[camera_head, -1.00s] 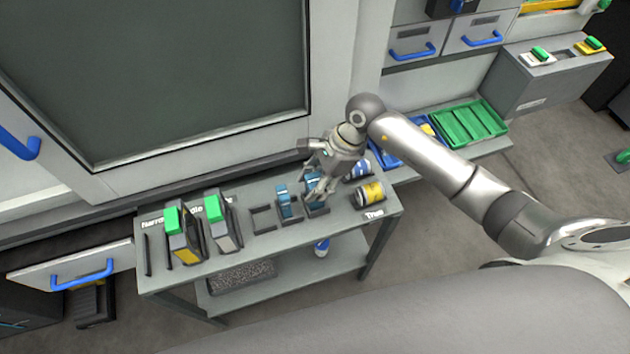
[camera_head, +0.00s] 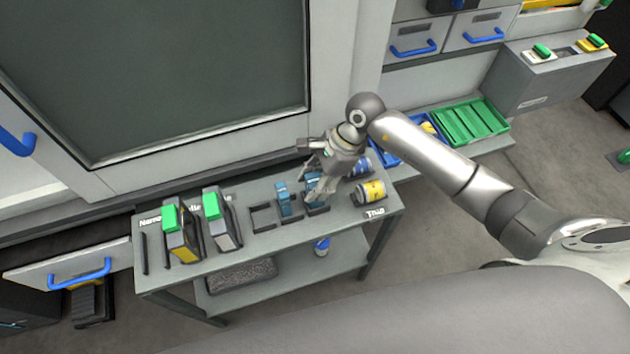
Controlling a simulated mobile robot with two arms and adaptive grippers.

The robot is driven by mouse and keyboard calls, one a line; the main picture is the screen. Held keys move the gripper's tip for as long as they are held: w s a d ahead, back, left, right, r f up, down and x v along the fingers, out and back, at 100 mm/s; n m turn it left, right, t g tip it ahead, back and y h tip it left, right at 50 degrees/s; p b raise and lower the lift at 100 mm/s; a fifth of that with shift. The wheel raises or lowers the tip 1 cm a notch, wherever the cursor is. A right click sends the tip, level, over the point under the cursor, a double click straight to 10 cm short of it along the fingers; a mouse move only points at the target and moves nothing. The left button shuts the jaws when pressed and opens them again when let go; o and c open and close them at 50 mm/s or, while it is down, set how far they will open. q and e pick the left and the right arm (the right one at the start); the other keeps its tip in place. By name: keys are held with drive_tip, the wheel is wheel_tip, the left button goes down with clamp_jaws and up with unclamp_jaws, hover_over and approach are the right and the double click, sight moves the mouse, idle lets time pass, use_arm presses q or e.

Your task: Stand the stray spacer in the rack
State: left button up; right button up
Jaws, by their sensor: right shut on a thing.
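My right gripper (camera_head: 316,192) reaches down over the right half of the grey bench and is shut on a blue spacer (camera_head: 312,181), which the fingers partly cover. The held spacer is at a dark holder on the bench top; I cannot tell whether it is seated. Another blue spacer (camera_head: 284,200) stands upright in the dark slot just to the left. An empty dark slot frame (camera_head: 262,218) is left of that. My left gripper is not in view.
Two green-topped blocks, one yellow (camera_head: 181,236) and one grey (camera_head: 221,222), stand in slots on the left of the bench. A yellow-banded cylinder (camera_head: 369,192) and a blue-white one (camera_head: 361,168) lie right of the gripper.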

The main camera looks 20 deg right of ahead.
drive_tip(key=o, duration=1.1)
drive_tip(key=shift+f, duration=0.1)
drive_tip(key=v, duration=1.2)
wheel_tip(320, 180, up, 7)
drive_tip(key=p, duration=0.3)
drive_tip(key=shift+a, duration=0.15)
